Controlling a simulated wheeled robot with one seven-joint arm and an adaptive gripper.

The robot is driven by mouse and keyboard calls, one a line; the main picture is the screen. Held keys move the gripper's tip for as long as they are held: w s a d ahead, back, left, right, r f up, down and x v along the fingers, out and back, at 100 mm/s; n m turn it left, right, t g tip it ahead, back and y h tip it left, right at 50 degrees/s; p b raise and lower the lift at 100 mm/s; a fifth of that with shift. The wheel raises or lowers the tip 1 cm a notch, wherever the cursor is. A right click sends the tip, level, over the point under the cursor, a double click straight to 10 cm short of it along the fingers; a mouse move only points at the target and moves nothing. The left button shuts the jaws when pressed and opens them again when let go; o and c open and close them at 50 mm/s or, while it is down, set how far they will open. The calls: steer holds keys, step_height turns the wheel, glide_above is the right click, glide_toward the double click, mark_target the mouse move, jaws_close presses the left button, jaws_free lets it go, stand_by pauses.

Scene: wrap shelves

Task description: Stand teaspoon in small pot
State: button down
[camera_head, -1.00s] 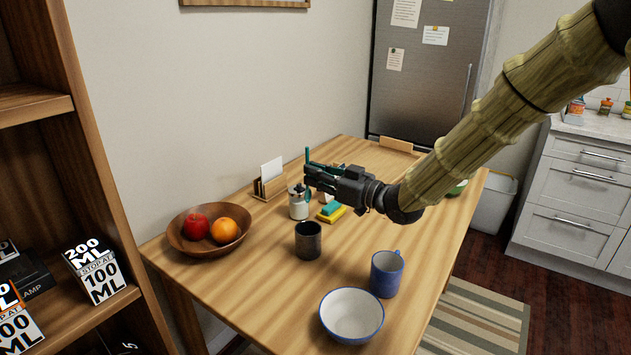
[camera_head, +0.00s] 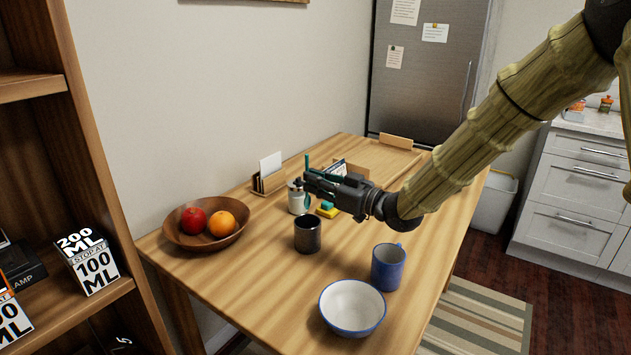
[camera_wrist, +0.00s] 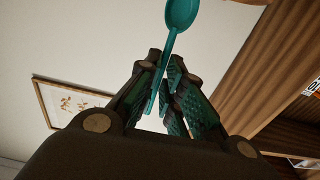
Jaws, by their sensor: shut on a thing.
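The teal teaspoon (camera_head: 307,161) is held in my gripper (camera_head: 304,183), roughly upright in the head view. One thin end sticks up above the fingers, and teal also shows just below them. In the wrist view the teaspoon's bowl (camera_wrist: 182,13) sticks out past my gripper (camera_wrist: 166,90), whose fingers are closed around the handle. A small dark grey pot (camera_head: 308,236) stands upright on the table, nearer the camera than the gripper and apart from the spoon. The inside of the pot is mostly hidden by its rim.
A white jar with a metal top (camera_head: 296,201) stands just behind and below the fingertips. A sponge (camera_head: 327,210), blue mug (camera_head: 388,268), white bowl (camera_head: 352,308), fruit bowl (camera_head: 188,240) and card holder (camera_head: 270,182) stand around.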

mark_target(308, 207)
step_height(308, 207, down, 8)
steer(key=b, duration=0.3)
steer(key=shift+f+b, duration=0.2)
steer(key=shift+b, duration=0.15)
stand_by(0.5)
steer(key=c, duration=1.5)
jaws_free()
steer(key=shift+r, duration=0.1)
step_height(308, 207, up, 10)
steer(key=shift+f, duration=0.1)
